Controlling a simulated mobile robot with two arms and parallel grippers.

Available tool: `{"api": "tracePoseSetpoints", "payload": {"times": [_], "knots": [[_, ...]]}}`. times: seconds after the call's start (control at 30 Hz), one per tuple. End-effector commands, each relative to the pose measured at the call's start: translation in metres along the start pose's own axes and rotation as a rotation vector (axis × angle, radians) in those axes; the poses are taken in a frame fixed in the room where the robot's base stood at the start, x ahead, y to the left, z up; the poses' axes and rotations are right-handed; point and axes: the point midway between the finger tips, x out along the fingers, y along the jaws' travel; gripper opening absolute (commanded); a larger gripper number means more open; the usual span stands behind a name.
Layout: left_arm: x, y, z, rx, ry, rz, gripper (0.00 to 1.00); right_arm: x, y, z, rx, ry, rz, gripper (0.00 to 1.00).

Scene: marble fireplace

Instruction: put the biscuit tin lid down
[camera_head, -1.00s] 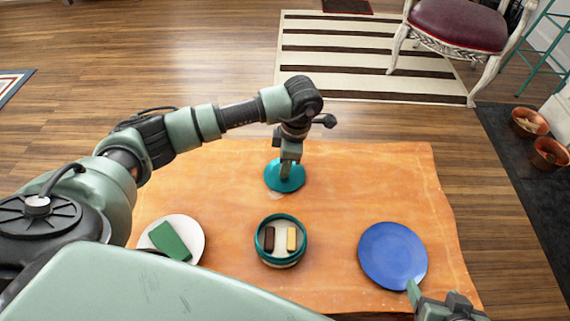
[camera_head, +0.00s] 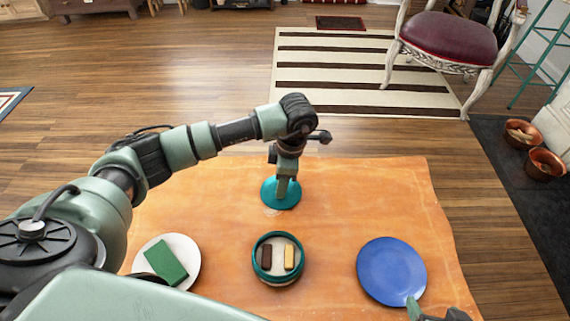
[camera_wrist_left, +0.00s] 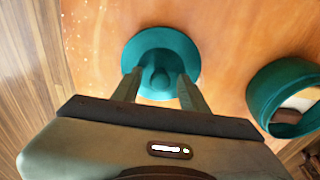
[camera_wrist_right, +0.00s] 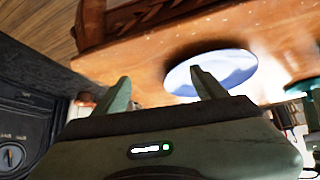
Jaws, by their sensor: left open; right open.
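The teal biscuit tin lid (camera_head: 270,193) lies on the orange mat near its far edge. It also shows in the left wrist view (camera_wrist_left: 180,48), with its knob between my left fingers. My left gripper (camera_head: 283,190) is open over the lid, its fingers on either side of the knob (camera_wrist_left: 160,78). The round teal tin (camera_head: 257,262) stands open, nearer to me, with a dark biscuit (camera_head: 266,256) and a yellow biscuit (camera_head: 290,257) inside. My right gripper (camera_head: 415,308) is open and empty by the near edge of the blue plate; it also shows in the right wrist view (camera_wrist_right: 160,90).
A white plate (camera_head: 190,245) with a green block (camera_head: 167,262) on it is at the left, close to my left arm. The blue plate (camera_head: 391,270) is empty at the right. The mat (camera_head: 365,190) is clear at its far right.

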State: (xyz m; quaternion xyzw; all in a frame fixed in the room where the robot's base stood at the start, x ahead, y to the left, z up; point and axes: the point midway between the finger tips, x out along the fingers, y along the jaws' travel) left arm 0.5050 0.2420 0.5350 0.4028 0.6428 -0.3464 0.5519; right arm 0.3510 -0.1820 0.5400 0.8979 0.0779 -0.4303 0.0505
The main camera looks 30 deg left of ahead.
Motion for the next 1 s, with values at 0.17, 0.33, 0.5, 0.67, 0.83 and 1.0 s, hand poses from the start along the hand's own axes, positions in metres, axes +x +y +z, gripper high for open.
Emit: {"api": "tracePoseSetpoints", "payload": {"times": [0.17,0.33,0.5,0.67,0.83,1.0], "knots": [[-0.035,0.001,0.0,0.002,-0.003,0.005,0.43,-0.013,0.005,0.034,0.005,-0.162,0.009,0.72],[-0.069,0.001,0.0,0.002,-0.003,0.004,0.43,-0.03,0.008,0.072,0.01,-0.337,0.017,0.72],[-0.1,0.001,0.0,0.001,-0.003,0.004,0.43,-0.037,0.009,0.075,0.011,-0.37,0.018,0.72],[-0.115,0.0,0.001,0.002,-0.002,0.002,0.43,-0.039,0.009,0.074,0.011,-0.368,0.018,0.72],[-0.119,0.0,0.0,0.001,-0.001,0.001,0.43,-0.039,0.009,0.073,0.011,-0.367,0.018,0.72],[-0.119,0.0,0.0,0.001,-0.001,0.001,0.43,-0.039,0.009,0.074,0.011,-0.367,0.018,0.72]]}}
